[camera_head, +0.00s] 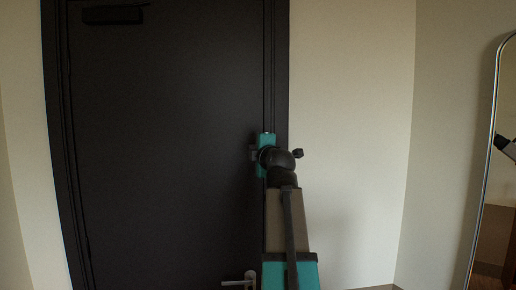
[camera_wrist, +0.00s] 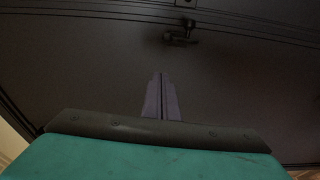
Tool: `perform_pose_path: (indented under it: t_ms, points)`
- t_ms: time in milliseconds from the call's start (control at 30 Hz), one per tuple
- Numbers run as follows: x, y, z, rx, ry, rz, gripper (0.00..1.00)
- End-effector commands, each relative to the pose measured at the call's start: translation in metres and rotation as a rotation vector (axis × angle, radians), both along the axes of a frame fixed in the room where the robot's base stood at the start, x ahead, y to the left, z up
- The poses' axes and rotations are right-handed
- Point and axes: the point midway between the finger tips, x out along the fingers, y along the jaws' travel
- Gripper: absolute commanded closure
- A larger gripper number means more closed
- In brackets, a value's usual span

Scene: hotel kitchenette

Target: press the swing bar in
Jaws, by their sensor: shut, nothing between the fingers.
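In the wrist view, my gripper (camera_wrist: 160,76) is shut and empty, its two fingers together and pointing at the dark door. A small dark metal fitting (camera_wrist: 180,37) sticks out beyond the fingertips, near the door's edge; I cannot tell whether it is the swing bar or the lever handle. A gap shows between the fingertips and this fitting in the picture. In the head view, my arm reaches to the door's right edge and hides my fingers.
The dark door (camera_head: 160,150) is closed in its dark frame (camera_head: 281,60). A lever handle (camera_head: 238,283) sits low near its right edge, beside my arm. A door closer (camera_head: 113,15) is at the top. Bare wall (camera_head: 350,120) lies right, then a mirror (camera_head: 490,150).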

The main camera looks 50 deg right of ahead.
Motion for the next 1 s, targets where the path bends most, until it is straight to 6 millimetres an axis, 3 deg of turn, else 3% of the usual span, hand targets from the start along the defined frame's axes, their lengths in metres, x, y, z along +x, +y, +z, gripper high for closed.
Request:
perform_pose_path:
  t_ms: [100,400,1000]
  points:
    - [0.016,-0.010,0.002,0.001,0.000,0.000,1.00]
    - [0.002,-0.040,0.000,0.001,0.001,-0.002,1.00]
    - [0.001,-0.046,-0.002,0.000,0.000,0.000,1.00]
